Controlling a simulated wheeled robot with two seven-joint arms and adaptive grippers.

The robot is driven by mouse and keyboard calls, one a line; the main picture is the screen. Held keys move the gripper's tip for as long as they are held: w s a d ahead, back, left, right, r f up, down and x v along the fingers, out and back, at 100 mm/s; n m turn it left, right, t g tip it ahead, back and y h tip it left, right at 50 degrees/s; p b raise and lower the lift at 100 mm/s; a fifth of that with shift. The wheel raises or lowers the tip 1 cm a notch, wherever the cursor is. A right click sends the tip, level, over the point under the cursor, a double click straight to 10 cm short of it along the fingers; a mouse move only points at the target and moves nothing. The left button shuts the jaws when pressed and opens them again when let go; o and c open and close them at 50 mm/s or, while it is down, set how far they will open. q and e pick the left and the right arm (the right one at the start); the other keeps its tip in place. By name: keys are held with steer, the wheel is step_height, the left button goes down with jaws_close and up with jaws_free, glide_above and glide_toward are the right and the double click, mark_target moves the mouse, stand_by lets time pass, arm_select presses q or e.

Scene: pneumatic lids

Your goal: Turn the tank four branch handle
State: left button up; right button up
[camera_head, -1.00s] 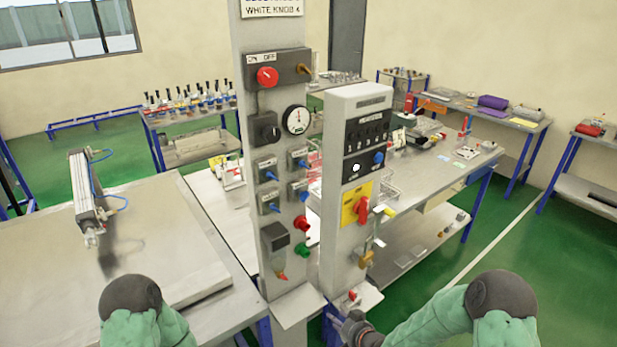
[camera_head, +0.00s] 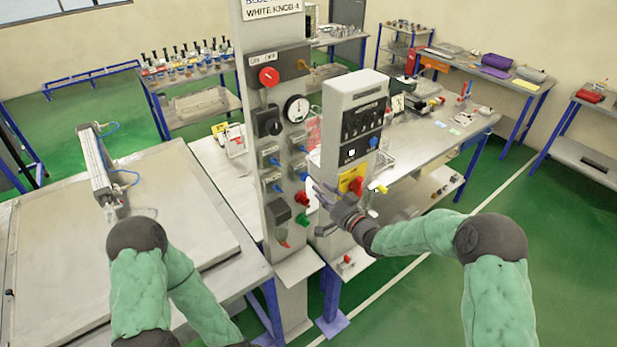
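The left grey panel (camera_head: 250,110) carries several small blue handles, such as one at its lower left (camera_head: 278,187) and one at its upper right (camera_head: 302,164). Their labels are too small to read, so I cannot tell which is tank four's. My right gripper (camera_head: 322,193) is in front of the right grey panel, just right of the left panel's lower blue handles. Its fingers point left and look spread apart, with nothing seen between them. It partly covers the yellow plate with a red knob (camera_head: 356,185).
The left panel also has a red knob (camera_head: 269,77), a gauge (camera_head: 297,109) and a green knob (camera_head: 302,219). A metal table with a cylinder (camera_head: 95,165) stands left. A cluttered workbench (camera_head: 470,145) stands behind the right panel.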

mark_target(304, 175)
steer(key=p+x, duration=0.1)
steer(key=x, duration=0.6)
steer(key=shift+w+a, duration=0.2)
steer(key=shift+w, duration=0.1)
steer(key=shift+s, duration=0.1)
jaws_close()
